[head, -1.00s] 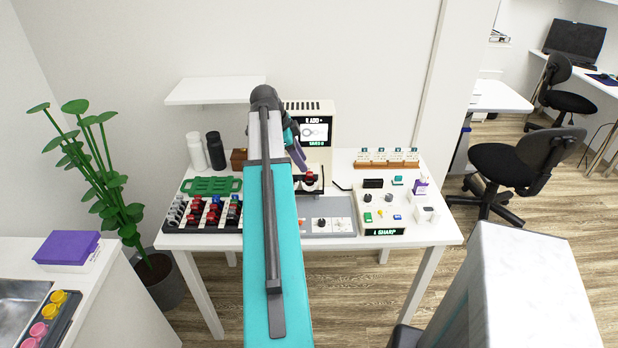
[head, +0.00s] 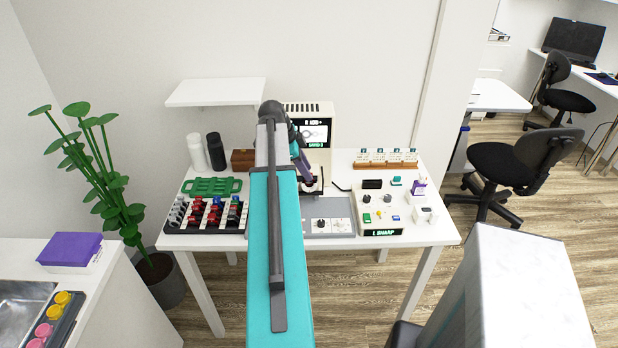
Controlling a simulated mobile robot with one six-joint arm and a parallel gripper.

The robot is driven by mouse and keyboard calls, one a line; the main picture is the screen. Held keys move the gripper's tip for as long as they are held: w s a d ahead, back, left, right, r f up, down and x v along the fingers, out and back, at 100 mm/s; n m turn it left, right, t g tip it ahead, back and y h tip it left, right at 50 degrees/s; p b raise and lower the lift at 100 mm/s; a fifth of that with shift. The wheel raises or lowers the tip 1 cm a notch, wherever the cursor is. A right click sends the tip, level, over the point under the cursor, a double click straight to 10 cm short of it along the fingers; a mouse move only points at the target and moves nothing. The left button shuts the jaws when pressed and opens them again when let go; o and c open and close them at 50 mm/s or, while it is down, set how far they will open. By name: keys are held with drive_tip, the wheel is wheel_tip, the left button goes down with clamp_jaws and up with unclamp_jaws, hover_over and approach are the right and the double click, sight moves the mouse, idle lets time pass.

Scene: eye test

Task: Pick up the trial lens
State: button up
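A black rack (head: 180,222) on the left of the white table holds several small trial lenses with red, grey and blue tabs (head: 213,216). A grey device (head: 328,226) with dark knobs stands at the table's middle, with a small dark holder (head: 319,192) at its back. My gripper (head: 309,184) is at this holder, small and dark at the end of the purple wrist link. Its fingers are too small to tell open from shut. The red piece seen at the holder before is now mostly hidden by my gripper, and I cannot tell whether they touch.
A display unit (head: 313,134) stands behind my gripper. A white control box (head: 384,232) reading "1 SHARP" is to the right, below a wooden card rack (head: 387,167). A green tray (head: 209,186), two bottles (head: 216,151) and a wooden box (head: 243,159) stand at the back left.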

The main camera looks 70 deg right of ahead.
drive_tip(key=shift+s+d+f, duration=0.15)
drive_tip(key=shift+f, duration=0.35)
clamp_jaws()
idle(0.3)
